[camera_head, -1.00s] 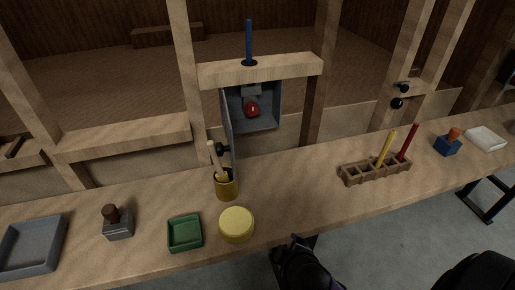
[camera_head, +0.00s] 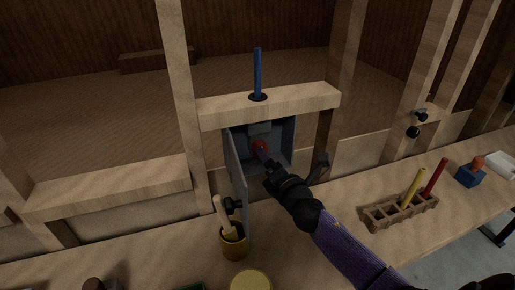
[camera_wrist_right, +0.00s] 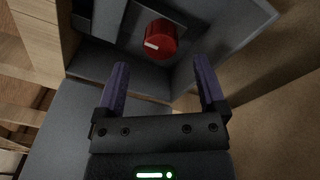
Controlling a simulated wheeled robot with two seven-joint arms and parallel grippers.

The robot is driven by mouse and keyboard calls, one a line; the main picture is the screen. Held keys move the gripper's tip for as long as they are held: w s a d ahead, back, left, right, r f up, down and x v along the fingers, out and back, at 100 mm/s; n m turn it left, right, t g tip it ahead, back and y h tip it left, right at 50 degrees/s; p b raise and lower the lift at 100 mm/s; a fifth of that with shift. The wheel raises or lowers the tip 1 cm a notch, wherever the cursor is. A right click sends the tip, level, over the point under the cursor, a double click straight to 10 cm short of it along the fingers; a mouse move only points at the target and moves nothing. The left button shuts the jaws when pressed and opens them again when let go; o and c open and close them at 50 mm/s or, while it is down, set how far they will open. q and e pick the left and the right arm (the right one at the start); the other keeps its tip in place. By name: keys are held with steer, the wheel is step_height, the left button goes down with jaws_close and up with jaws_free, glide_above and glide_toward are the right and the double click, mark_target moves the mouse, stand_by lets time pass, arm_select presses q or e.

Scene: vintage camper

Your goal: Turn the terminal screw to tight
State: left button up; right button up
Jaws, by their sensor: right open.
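The terminal screw looks like a red round knob (camera_head: 259,146) inside a grey open box (camera_head: 284,133) set between the wooden posts. In the right wrist view the red knob (camera_wrist_right: 161,39) shows a white mark on its face, toward its left side. My right gripper (camera_head: 266,158) reaches into the box front, close to the knob. In the right wrist view its two purple fingers (camera_wrist_right: 160,85) are open and spread, with the knob ahead of and between their tips, apart from both. My left gripper is not in view.
The box door (camera_head: 237,174) hangs open on the left. A wooden rack (camera_head: 402,212) holds yellow and red sticks at right. A blue rod (camera_head: 258,72) stands in the shelf above.

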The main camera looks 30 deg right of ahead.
steer(key=w, duration=0.2)
steer(key=w+b, duration=0.1)
steer(key=w, duration=0.1)
steer(key=w+d, duration=0.1)
steer(key=shift+w, duration=0.4)
steer(key=shift+a, duration=0.1)
jaws_close()
